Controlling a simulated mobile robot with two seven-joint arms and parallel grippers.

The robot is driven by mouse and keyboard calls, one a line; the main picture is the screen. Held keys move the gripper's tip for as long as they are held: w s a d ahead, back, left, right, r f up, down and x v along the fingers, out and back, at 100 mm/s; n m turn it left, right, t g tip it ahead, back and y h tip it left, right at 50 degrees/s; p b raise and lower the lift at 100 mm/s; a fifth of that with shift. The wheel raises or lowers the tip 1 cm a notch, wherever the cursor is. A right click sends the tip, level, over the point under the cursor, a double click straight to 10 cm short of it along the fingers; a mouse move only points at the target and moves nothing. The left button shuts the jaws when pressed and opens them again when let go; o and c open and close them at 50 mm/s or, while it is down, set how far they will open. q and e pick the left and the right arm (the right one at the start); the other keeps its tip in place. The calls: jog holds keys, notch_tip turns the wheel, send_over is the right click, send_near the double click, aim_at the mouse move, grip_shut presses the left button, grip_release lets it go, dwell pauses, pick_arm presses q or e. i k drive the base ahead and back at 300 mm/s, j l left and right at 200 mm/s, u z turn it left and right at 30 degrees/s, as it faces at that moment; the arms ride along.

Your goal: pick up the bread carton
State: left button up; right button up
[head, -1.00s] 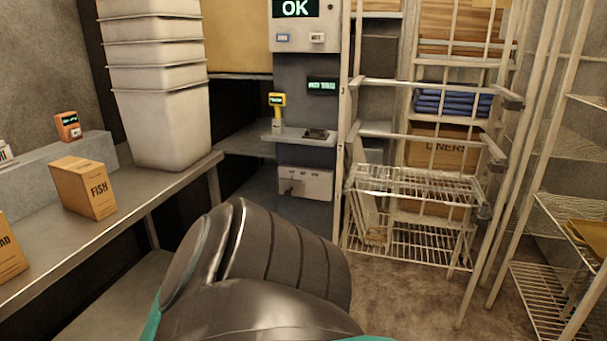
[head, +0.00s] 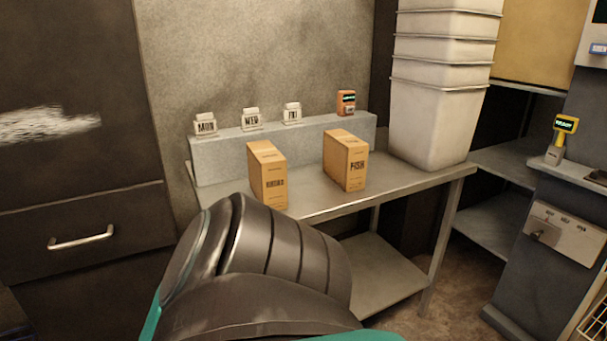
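The bread carton (head: 268,175) is a tan box with dark lettering. It stands upright on the metal table (head: 335,201), left of a similar fish carton (head: 345,160). Its lower front edge comes close to the outline of my dark arm link in the picture. Neither of my grippers is in view, and nothing is seen touching the carton.
A grey ledge (head: 225,158) behind the cartons carries white labelled tags and an orange device (head: 346,102). Stacked white bins (head: 432,115) stand at the table's right end. A dark cabinet with a handle (head: 81,238) is at left. Floor shows at right.

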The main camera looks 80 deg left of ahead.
aim_at(267, 168)
jog(key=u, duration=2.8)
